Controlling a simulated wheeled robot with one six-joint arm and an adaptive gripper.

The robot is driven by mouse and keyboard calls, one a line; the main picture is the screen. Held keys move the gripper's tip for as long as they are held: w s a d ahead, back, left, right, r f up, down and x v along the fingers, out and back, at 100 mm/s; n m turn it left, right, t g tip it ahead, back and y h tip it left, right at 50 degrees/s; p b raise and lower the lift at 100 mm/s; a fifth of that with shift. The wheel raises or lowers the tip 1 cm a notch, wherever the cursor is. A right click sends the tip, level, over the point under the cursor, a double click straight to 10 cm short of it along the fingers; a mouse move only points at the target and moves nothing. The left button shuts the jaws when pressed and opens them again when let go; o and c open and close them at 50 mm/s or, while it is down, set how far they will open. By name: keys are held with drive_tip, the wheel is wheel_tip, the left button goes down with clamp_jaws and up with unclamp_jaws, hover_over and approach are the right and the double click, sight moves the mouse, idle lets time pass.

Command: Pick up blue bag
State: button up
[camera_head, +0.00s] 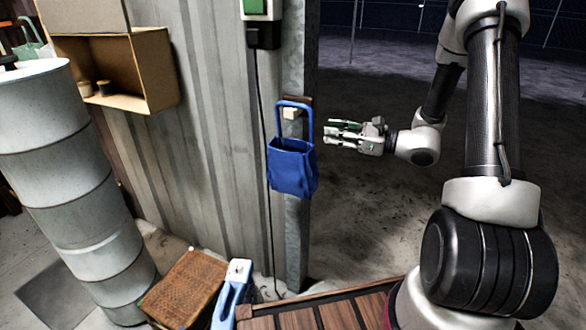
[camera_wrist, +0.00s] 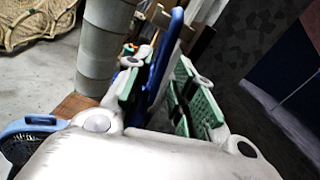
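The blue bag (camera_head: 292,167) hangs upright by its looped handle from a small block on a metal post. My gripper (camera_head: 332,132) is just right of the handle, a little above the bag's body, with its fingers pointing left towards it. The fingers are spread and look empty, with a small gap to the handle. In the wrist view my gripper (camera_wrist: 160,92) shows its two green-padded fingers apart. A blue strip, which looks like the bag's handle (camera_wrist: 168,48), shows between them. The bag's lower part is hard to make out there.
A grey drum (camera_head: 65,160) and a cardboard box (camera_head: 145,70) are at the left. A wicker basket (camera_head: 187,287) and a blue-and-white container (camera_head: 232,292) stand below the bag, near a wooden slatted surface (camera_head: 330,312). The corrugated wall (camera_head: 205,110) is left of the post; the floor at right is open.

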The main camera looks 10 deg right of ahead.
sight(310, 141)
drive_tip(key=x, duration=0.7)
drive_tip(key=shift+w+a+r, duration=0.15)
drive_tip(key=shift+w+r, duration=0.05)
drive_tip(key=shift+w, duration=0.25)
clamp_jaws()
